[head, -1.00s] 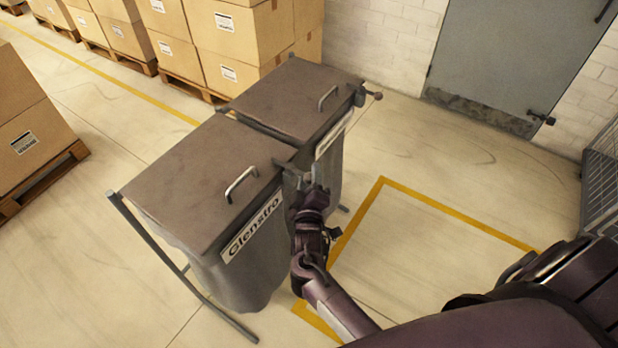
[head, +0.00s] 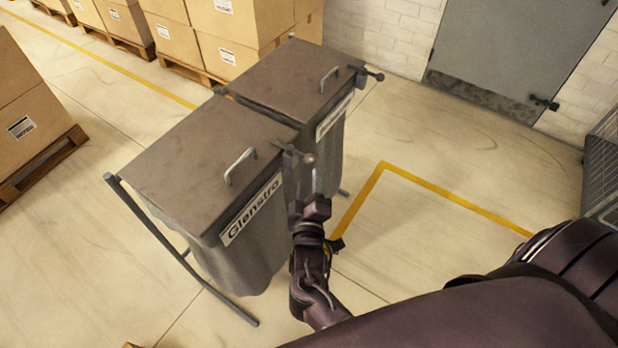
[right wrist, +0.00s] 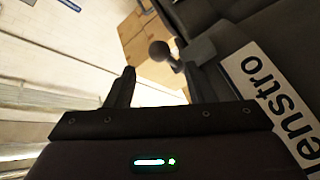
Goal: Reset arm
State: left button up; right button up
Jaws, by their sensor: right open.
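My right gripper (head: 314,182) is in front of the gap between two lidded grey bins, close to the near bin's front right corner in the head view. It is open, and I see nothing between its fingers. The right wrist view shows its two fingers (right wrist: 155,90) apart, with a dark round knob (right wrist: 160,50) beyond them. The near bin's label (right wrist: 265,85) shows at the right of that view. I cannot tell whether the gripper touches the bin. My left gripper is not in view.
The near bin (head: 240,255) and far bin (head: 325,160) have closed lids and stand side by side in a metal frame (head: 185,265). Boxes on pallets (head: 235,35) line the back. A wire cage (head: 603,175) stands right. Floor inside the yellow line (head: 425,240) is clear.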

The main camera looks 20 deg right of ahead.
dwell(0.4)
jog(key=s+a+f+g+y, duration=0.1)
jog(key=s+f+g+y, duration=0.35)
jog(key=f, duration=1.05)
jog(key=s+a+f+g+y, duration=0.2)
jog(key=s+f, duration=0.6)
jog(key=f, duration=0.6)
jog(key=s+d+f+m+g, duration=0.1)
jog(key=s+d+f+g, duration=0.1)
jog(key=s+f, duration=0.3)
jog(key=s+d+f+m+g, duration=0.1)
jog(key=s+f+g, duration=0.3)
jog(key=s, duration=0.8)
jog(key=s+d+f+m+g+y, duration=0.1)
jog(key=s+d+f+g, duration=0.2)
jog(key=s+f, duration=0.3)
jog(key=s, duration=0.3)
jog(key=shift+m, duration=0.4)
